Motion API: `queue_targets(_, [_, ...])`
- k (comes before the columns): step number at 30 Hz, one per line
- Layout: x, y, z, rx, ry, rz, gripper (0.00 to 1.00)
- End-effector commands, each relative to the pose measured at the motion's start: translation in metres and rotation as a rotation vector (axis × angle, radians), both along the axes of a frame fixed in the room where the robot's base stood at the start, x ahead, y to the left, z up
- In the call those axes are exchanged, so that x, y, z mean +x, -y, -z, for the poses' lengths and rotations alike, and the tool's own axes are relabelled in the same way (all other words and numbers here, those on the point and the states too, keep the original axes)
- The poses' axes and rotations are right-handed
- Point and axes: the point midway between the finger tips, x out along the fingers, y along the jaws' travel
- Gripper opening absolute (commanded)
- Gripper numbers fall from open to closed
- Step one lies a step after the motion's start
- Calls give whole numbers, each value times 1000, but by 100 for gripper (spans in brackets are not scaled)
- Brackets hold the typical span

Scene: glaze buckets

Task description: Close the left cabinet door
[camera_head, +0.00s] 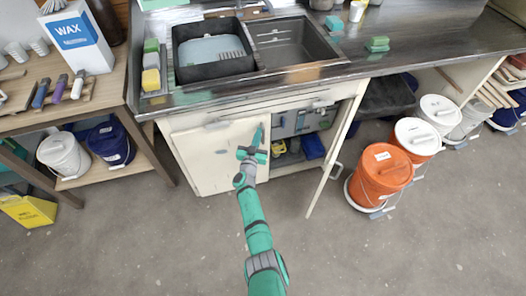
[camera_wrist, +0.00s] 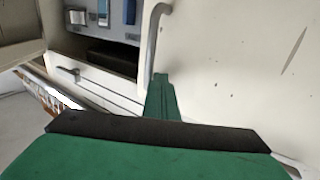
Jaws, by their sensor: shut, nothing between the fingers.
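The left cabinet door (camera_head: 205,155) is a cream panel under the sink. It looks flush or nearly flush with the cabinet front; I cannot tell if a small gap is left. My green gripper (camera_head: 259,135) is shut and empty, at this door's free edge beside the opening. In the wrist view, my gripper's fingers (camera_wrist: 163,97) lie close to the left door (camera_wrist: 235,65), near its curved grey handle (camera_wrist: 153,45). I cannot tell whether they touch. The open cabinet interior (camera_wrist: 105,20) shows beside the door edge.
The right cabinet door (camera_head: 334,150) stands open, swung outward. An orange bucket (camera_head: 381,172) and white-lidded buckets (camera_head: 418,137) stand to its right. A wooden table (camera_head: 110,95) stands at the left. The foreground floor (camera_head: 370,255) is clear.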

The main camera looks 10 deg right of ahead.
Motion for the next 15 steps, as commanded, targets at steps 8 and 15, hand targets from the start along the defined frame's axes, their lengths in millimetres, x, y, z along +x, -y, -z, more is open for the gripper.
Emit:
queue_targets(8, [-42,4,2,-4,3,1,0])
queue_targets(15, [-78,3,2,-6,3,-6,0])
